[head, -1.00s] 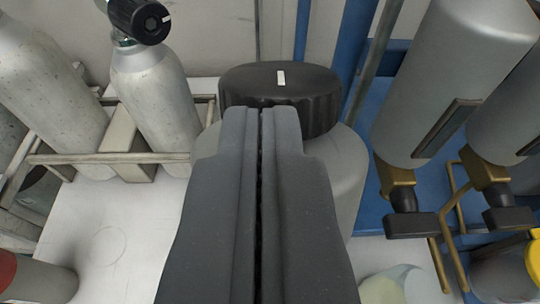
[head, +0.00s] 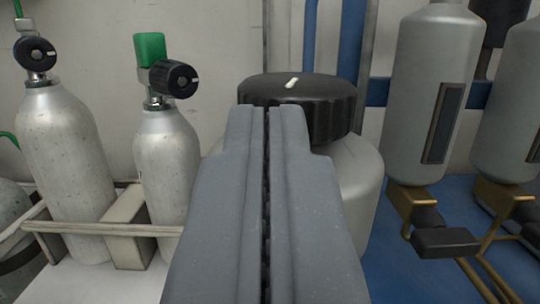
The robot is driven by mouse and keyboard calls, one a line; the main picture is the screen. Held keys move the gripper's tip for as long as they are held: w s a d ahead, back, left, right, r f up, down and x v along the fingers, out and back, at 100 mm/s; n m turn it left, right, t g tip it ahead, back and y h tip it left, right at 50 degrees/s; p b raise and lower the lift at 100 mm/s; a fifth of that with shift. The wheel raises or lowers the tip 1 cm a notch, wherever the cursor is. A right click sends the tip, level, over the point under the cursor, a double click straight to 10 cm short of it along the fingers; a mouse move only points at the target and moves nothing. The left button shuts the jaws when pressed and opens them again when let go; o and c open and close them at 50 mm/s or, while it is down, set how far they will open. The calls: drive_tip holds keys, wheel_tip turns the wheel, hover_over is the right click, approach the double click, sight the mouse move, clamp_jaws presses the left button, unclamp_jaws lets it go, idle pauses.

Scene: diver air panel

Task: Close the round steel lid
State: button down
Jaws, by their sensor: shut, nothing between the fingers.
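My gripper (head: 267,112) is shut and empty, its fingers pointing forward in the middle of the view. Just beyond its tips is a wide black ridged cap (head: 325,105) with a white mark on top. The cap sits on a round grey vessel (head: 362,180). The fingers hide part of the cap and the left of the vessel; I cannot tell whether the tips touch it. I do not make out a round steel lid in this view.
Two silver cylinders with black knobs, one (head: 70,150) at far left and one (head: 166,160) nearer, stand behind a pale rack (head: 100,229). At right, grey canisters (head: 432,90) hang with brass fittings and black handles (head: 445,242) above a blue surface (head: 395,265).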

drive_tip(key=shift+s+f, duration=0.15)
drive_tip(key=shift+f, duration=0.25)
drive_tip(key=shift+s+f, duration=0.1)
drive_tip(key=shift+f, duration=0.05)
idle(0.4)
drive_tip(key=r, duration=0.2)
drive_tip(key=r+p, duration=0.1)
drive_tip(key=r, duration=0.1)
drive_tip(key=shift+s+d+r, duration=0.1)
drive_tip(key=shift+s+r, duration=0.1)
drive_tip(key=a+f+p+v, duration=0.1)
drive_tip(key=p+v, duration=0.1)
drive_tip(key=v, duration=0.7)
drive_tip(key=w+d+r+n+g+p, duration=0.1)
drive_tip(key=w+r, duration=0.2)
drive_tip(key=r, duration=0.4)
drive_tip(key=w+r+p, duration=0.1)
drive_tip(key=w+r, duration=0.2)
drive_tip(key=r, duration=0.4)
wheel_tip(320, 180, up, 20)
drive_tip(key=s+g+h+p, duration=0.1)
drive_tip(key=s+g, duration=0.1)
drive_tip(key=s+a+r+m+g+p, duration=0.1)
drive_tip(key=s+r+g+p, duration=0.1)
drive_tip(key=s+r, duration=2)
drive_tip(key=shift+s+r+m, duration=0.4)
drive_tip(key=shift+r, duration=0.6)
